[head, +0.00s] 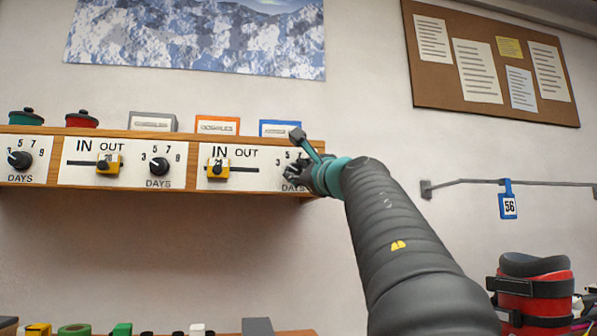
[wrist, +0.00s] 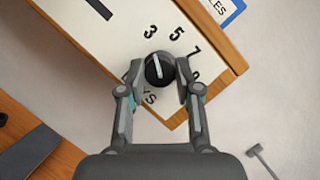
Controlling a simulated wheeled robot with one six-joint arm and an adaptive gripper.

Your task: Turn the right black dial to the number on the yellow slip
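The right black dial (wrist: 160,68) sits on a white panel between my fingertips in the wrist view. Its white line points toward the 3, as near as I can tell, with 5, 7 and 9 further round. My gripper (wrist: 160,82) has one finger on each side of the dial, pressed close against it.
Two other black dials (head: 160,167) and yellow sliders (head: 218,168) are on the shelf front (head: 190,165). A blue-edged label box (head: 280,129) stands above the right dial. A blue tag marked 56 (head: 508,206) hangs on a rail. The wall below is clear.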

